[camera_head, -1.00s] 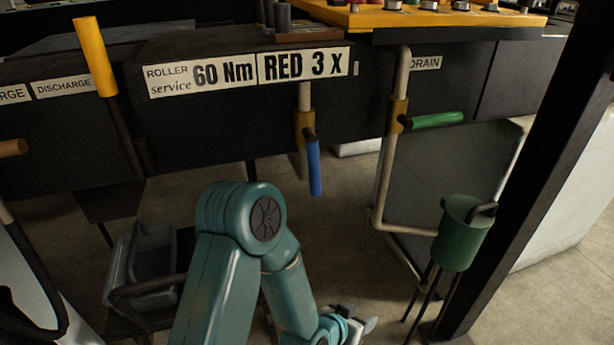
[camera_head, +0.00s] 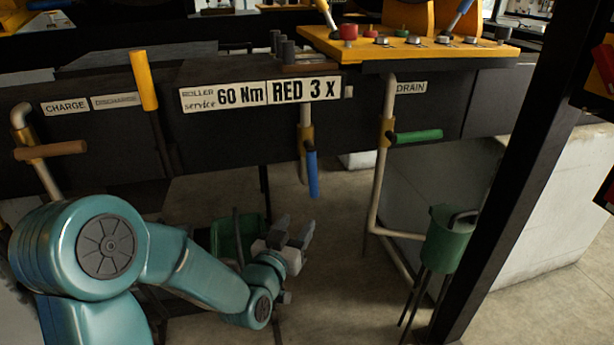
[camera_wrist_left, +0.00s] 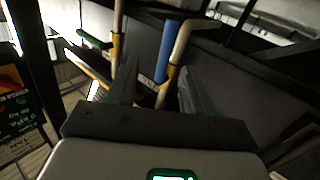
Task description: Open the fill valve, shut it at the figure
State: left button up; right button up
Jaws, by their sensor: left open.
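No label reading "fill" shows. A blue valve handle (camera_head: 312,174) hangs down from a pipe with a brass-coloured body below the sign. A green handle (camera_head: 415,136) points right on the pipe by the DRAIN label (camera_head: 411,88). A brown handle (camera_head: 50,150) lies crosswise on the pipe by the CHARGE label (camera_head: 66,106). My left gripper (camera_head: 293,232) is open and empty, below the blue handle and a little left of it. In the left wrist view the blue handle (camera_wrist_left: 165,52) appears between the open fingers, beyond their tips. My right gripper is not in view.
A sign (camera_head: 262,93) reads "60 Nm" and "RED 3 X". A yellow upright lever (camera_head: 144,80) stands left of it. A green can on legs (camera_head: 443,240) and a black post (camera_head: 515,170) stand to the right. A yellow panel (camera_head: 420,50) is above.

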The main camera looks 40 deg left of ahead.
aim_at(311, 180)
pick_arm(q)
jog(key=shift+y, duration=0.4)
jog(key=r+p+x, duration=0.1)
jog(key=x, duration=0.4)
jog(key=a+p+x, duration=0.1)
jog(key=x, duration=0.5)
jog(key=r+x, duration=0.1)
jog(key=x, duration=0.4)
jog(key=shift+w+a+r+p, duration=0.15)
jog(key=shift+a+r+p, duration=0.1)
jog(key=shift+r+p, duration=0.15)
